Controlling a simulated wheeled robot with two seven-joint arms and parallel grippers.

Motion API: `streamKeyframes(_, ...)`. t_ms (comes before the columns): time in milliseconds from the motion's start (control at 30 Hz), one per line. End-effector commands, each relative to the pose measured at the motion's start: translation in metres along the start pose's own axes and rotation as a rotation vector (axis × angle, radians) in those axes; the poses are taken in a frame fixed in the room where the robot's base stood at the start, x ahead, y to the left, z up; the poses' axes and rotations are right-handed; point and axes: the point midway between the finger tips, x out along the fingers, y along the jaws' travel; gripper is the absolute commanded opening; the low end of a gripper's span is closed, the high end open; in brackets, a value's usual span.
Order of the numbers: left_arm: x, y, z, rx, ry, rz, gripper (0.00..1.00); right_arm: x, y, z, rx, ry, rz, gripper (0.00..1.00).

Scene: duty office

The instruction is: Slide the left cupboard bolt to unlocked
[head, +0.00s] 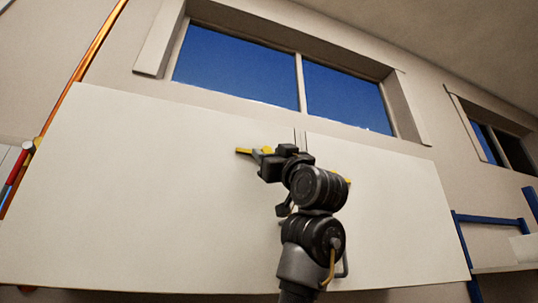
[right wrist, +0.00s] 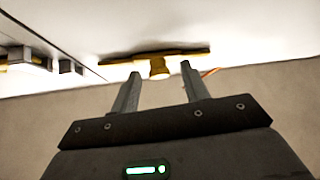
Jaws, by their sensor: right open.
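The left cupboard bolt (head: 243,151) is a yellow bar on the white left door, partly hidden behind my right gripper (head: 262,156). In the right wrist view the same yellow bolt (right wrist: 185,54) lies along the door with a stubby yellow knob (right wrist: 158,68) on it. My right gripper (right wrist: 160,82) is open, with one finger on either side of the knob. I cannot tell whether either finger touches it. My left gripper is not in view.
The right bolt (head: 347,181) peeks out behind my right arm; yellow and dark fittings (right wrist: 25,60) show across the door seam. Windows (head: 240,68) are above the white cupboard (head: 130,190). An orange pipe (head: 95,48) runs at left; a blue frame (head: 490,219) stands at right.

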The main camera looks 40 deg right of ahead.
Motion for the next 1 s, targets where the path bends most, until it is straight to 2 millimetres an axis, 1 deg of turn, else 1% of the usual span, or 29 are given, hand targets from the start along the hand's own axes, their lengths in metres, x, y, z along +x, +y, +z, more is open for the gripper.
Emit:
streamKeyframes(33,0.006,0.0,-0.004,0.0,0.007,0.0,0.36,-0.006,-0.001,0.002,0.001,0.002,0.0,0.45)
streamKeyframes(133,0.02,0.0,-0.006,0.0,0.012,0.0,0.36,-0.021,-0.002,0.004,0.002,0.002,0.0,0.45)
streamKeyframes(400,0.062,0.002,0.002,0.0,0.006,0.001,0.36,-0.074,-0.004,0.005,0.001,0.003,-0.001,0.45)
streamKeyframes(533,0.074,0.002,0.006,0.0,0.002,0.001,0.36,-0.093,-0.004,0.003,0.001,0.002,-0.002,0.45)
streamKeyframes(700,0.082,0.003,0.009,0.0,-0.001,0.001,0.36,-0.104,-0.003,0.002,0.0,0.0,-0.002,0.45)
streamKeyframes(1000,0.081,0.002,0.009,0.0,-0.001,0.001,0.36,-0.105,-0.003,0.0,0.0,-0.001,-0.003,0.45)
